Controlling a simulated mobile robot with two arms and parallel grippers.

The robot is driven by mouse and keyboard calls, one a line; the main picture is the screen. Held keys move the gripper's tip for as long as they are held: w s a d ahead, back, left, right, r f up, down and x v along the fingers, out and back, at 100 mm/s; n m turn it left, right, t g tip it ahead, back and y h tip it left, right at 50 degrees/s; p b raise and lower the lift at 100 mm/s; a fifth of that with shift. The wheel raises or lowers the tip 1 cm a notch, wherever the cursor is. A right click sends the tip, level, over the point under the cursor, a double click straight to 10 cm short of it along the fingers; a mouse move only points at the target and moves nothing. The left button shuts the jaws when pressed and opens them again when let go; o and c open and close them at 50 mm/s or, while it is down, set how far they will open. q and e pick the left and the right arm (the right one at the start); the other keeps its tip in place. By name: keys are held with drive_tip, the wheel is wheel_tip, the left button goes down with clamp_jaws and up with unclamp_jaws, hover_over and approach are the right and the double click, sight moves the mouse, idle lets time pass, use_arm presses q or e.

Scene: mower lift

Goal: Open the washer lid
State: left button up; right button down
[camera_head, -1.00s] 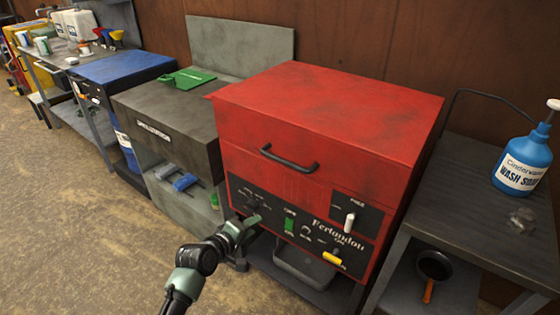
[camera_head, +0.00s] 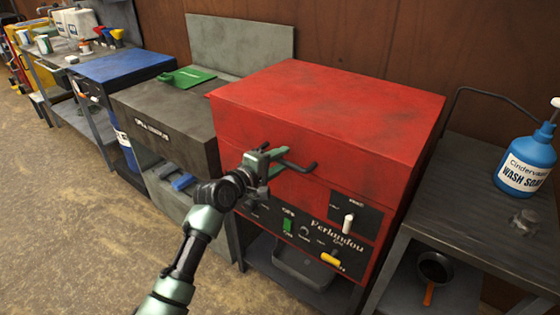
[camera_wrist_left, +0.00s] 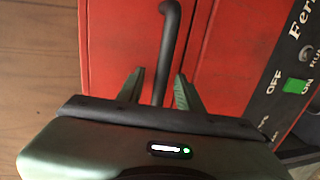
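The red washer (camera_head: 330,105) stands in the middle of the head view with its lid (camera_head: 340,90) closed. A dark bar handle (camera_head: 305,167) sticks out from the front of the lid; its left end is hidden behind my gripper. My left gripper (camera_head: 270,160) is at the left part of this handle. In the left wrist view the handle (camera_wrist_left: 168,35) runs between the two spread fingers of my gripper (camera_wrist_left: 160,78), with gaps showing beside it. My right gripper is in neither view.
The washer's control panel (camera_head: 305,232) with knobs and switches lies below the handle. A dark side table (camera_head: 470,200) with a blue wash soap bottle (camera_head: 526,160) stands to the right. A grey bench unit (camera_head: 165,110) stands close on the left.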

use_arm(q)
drive_tip(key=shift+w, duration=0.1)
drive_tip(key=shift+f, duration=0.1)
clamp_jaws()
idle(1.3)
